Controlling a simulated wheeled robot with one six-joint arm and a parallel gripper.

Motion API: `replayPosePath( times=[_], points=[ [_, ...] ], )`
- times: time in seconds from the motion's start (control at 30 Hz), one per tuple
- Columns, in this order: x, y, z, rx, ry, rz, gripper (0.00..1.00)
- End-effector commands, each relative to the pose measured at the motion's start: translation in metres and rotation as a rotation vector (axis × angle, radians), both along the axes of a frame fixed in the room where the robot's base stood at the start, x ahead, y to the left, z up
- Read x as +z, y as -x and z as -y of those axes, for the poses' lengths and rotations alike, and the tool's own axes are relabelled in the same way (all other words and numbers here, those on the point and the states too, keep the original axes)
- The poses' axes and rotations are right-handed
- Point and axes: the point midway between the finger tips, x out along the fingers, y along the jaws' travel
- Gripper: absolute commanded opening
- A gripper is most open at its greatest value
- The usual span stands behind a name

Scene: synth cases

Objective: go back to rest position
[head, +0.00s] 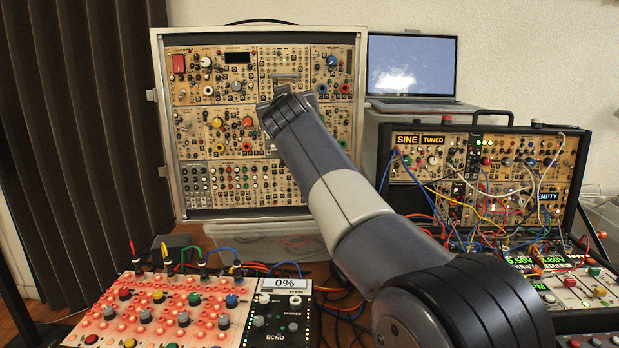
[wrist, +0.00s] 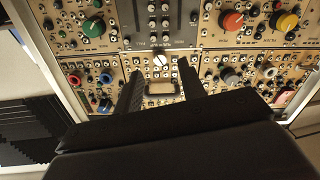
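My arm reaches up and away from the lower right of the head view, with my gripper (head: 288,97) in front of the upright modular synth case (head: 157,120). In the wrist view my gripper (wrist: 159,78) has its two dark fingers apart, pointing at the panel. A grey handle-like bracket (wrist: 161,99) shows in the gap between them. I see nothing held. Whether the fingertips touch the panel I cannot tell. My arm hides part of the case's lower right.
A red-lit panel (head: 160,312) and an ECHO box (head: 283,312) stand low in front, left of my arm. A cable-filled case (head: 572,150) stands right, with a laptop (head: 412,68) behind. A clear bin (head: 262,240) is under the upright case. Dark curtain (head: 75,130) hangs left.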

Motion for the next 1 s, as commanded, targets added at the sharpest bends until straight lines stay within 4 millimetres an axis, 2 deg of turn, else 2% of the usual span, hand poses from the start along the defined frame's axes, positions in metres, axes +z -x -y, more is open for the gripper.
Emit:
replayPosePath(
  times=[0.43, 0.47, 0.5, 0.6, 1.0],
  points=[
    [-0.002, 0.070, 0.007, 0.002, 0.000, 0.000, 0.39],
    [-0.001, 0.069, 0.007, 0.001, 0.000, -0.001, 0.39],
    [-0.001, 0.058, 0.006, -0.001, 0.001, -0.004, 0.39],
    [0.000, 0.041, 0.005, -0.002, 0.000, -0.004, 0.39],
    [0.002, -0.018, -0.002, 0.000, 0.000, -0.002, 0.39]
  ],
)
